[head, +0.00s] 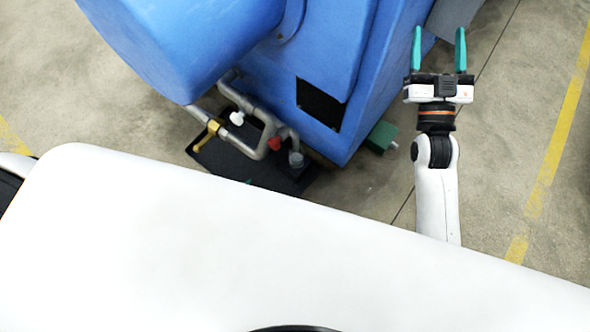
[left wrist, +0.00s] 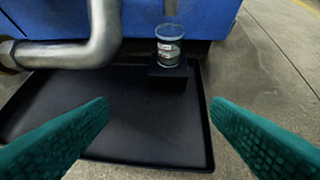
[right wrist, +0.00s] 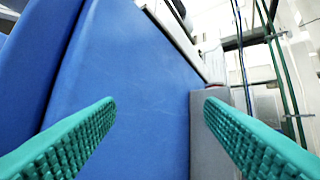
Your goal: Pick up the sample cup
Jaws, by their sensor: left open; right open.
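The sample cup (left wrist: 169,47) is a clear cup with a printed label and dark contents, in the left wrist view. It stands upright on a small black block (left wrist: 167,72) at the far right of a black tray (left wrist: 140,136). In the head view a small greyish cup shape (head: 296,159) shows beside the pipes. My left gripper (left wrist: 160,108) is open and empty, facing the cup, with its fingers apart from it; the head view does not show it. My right gripper (head: 439,34) is open and empty at the upper right, far from the cup; its fingers also show in the right wrist view (right wrist: 160,108).
A large blue machine (head: 330,60) stands behind the tray. A grey bent pipe (left wrist: 95,40) reaches over the tray, left of the cup. A green box (head: 381,136) sits by the machine's base. Bare floor (head: 510,120) lies to the right.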

